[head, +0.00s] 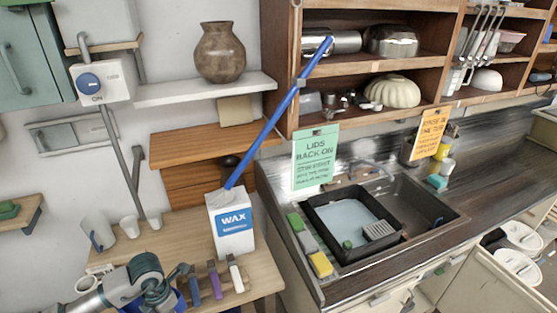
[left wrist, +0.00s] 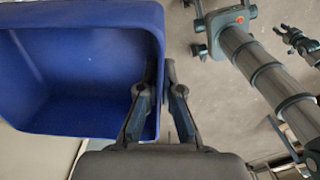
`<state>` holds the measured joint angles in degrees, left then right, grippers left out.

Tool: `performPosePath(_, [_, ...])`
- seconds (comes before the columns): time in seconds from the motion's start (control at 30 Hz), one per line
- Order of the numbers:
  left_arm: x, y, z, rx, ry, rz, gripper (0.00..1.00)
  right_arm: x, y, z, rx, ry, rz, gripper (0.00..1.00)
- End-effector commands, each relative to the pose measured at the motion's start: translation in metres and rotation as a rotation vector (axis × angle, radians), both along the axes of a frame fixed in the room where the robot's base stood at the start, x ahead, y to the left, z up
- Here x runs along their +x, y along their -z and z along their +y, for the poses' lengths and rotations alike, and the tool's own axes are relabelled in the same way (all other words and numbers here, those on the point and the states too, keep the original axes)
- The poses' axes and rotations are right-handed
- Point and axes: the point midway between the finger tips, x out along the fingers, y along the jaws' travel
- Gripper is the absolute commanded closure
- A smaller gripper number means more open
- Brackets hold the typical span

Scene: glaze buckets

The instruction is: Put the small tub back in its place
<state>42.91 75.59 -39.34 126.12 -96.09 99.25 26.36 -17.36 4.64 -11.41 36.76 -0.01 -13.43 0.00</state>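A small blue tub (left wrist: 75,60) fills the left of the left wrist view, its open side facing the camera. My left gripper (left wrist: 160,85) straddles the tub's side wall near the rim, one finger inside and one outside, and appears shut on it. In the head view my left arm comes in at the lower left. A bit of blue shows beside it at the bottom edge, too cut off to identify surely.
A white WAX box (head: 233,232) and several brush handles (head: 215,280) occupy the wooden table (head: 170,240), with cups behind. A long blue pole (head: 275,117) slants up from the box. A white wall shelf (head: 180,93) bears a vase.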

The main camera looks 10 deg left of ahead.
Motion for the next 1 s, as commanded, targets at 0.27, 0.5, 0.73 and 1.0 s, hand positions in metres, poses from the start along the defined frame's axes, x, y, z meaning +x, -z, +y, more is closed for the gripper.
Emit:
performPosePath(0.27, [0.028,0.043,-0.029,-0.004,0.557,-0.001,1.00,0.003,0.027,0.002,0.001,0.001,0.000,0.69])
performPosePath(0.5, [0.061,0.085,-0.072,-0.002,1.281,0.001,1.00,0.008,0.054,0.002,0.003,0.002,0.000,0.69])
performPosePath(0.73, [0.087,0.120,-0.114,-0.001,1.974,0.001,1.00,0.010,0.078,0.003,0.003,0.003,0.001,0.69])
performPosePath(1.0, [0.109,0.146,-0.150,-0.003,2.602,0.000,1.00,0.012,0.097,0.005,0.003,0.004,0.003,0.69])
